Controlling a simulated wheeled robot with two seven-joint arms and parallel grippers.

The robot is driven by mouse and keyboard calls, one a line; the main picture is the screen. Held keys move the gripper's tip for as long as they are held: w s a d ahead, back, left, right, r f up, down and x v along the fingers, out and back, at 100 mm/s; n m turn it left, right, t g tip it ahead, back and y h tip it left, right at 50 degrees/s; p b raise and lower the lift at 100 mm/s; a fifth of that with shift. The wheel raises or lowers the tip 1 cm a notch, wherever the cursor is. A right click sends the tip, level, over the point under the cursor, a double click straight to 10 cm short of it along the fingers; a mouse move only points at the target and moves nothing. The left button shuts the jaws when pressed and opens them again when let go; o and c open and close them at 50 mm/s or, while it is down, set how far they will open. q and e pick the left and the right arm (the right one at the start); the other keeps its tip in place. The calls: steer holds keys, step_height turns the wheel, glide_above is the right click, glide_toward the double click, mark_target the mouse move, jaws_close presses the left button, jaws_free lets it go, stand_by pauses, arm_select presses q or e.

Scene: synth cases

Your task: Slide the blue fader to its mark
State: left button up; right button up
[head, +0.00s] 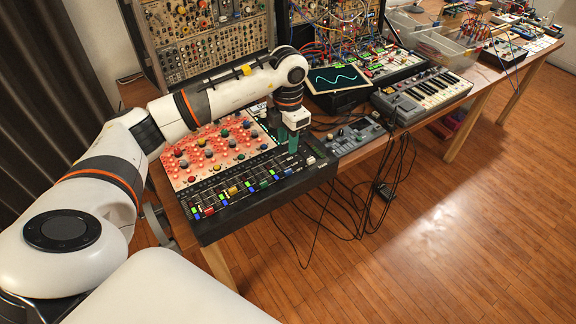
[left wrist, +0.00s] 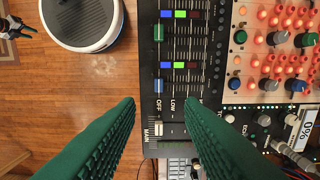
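The mixer (head: 272,204) is a dark console with a row of coloured fader caps along its front. The blue fader (left wrist: 158,86) is a small dark blue cap near the console's front edge in the left wrist view; it is small in the head view (head: 287,171). My left gripper (head: 292,142) is above the right end of the mixer, pointing down. In the left wrist view its green fingers (left wrist: 162,102) are wide apart with nothing held between them. The blue fader lies between and slightly beyond the fingertips. I cannot make out its mark clearly.
A white fader (left wrist: 169,128) and a green fader (left wrist: 158,33) flank the blue one. The red-lit knob panel (head: 215,150) lies behind the faders. A small grey device (head: 357,136) and a keyboard (head: 425,95) stand to the right. Cables hang off the table.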

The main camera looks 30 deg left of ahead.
mark_target(288, 170)
arm_select(q)
step_height(288, 170, down, 10)
steer(key=shift+f+p, duration=0.2)
steer(key=shift+p, duration=0.4)
jaws_close()
